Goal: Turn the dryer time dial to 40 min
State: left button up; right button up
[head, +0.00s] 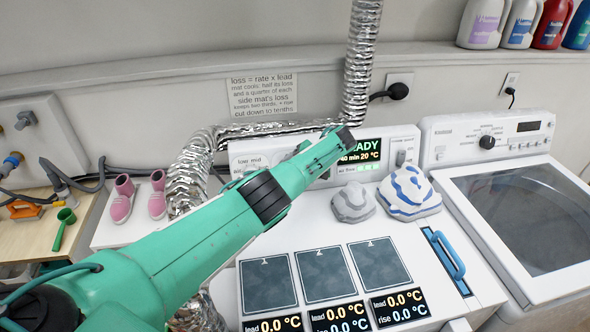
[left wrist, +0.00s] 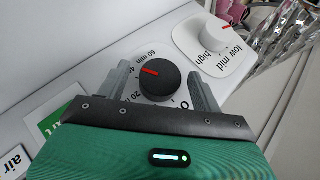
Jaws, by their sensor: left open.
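The dryer time dial (left wrist: 167,88) is a round dark knob with a red pointer mark in the left wrist view. The mark points up-left, toward the partly covered "40" label. My left gripper (left wrist: 156,88) is open, with one finger on each side of the dial and a visible gap on both sides. In the head view my left gripper (head: 335,145) reaches the dryer's control panel (head: 405,140) and hides the dial. The panel's display (head: 368,150) is partly covered and shows "40 min 20 °C". My right gripper is not in view.
A white temperature knob (left wrist: 220,28) sits beside the dial. A grey cloth lump (head: 352,203) and a blue-striped one (head: 409,193) lie on the dryer top, near the panel. Three dark mats with readouts lie in front. A washer (head: 520,200) stands at right.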

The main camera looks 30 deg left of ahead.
pick_arm(q)
jog(key=b+v, duration=0.5)
jog(key=v, duration=0.8)
jog(key=shift+d+r, duration=0.25)
jog(key=shift+r, duration=0.05)
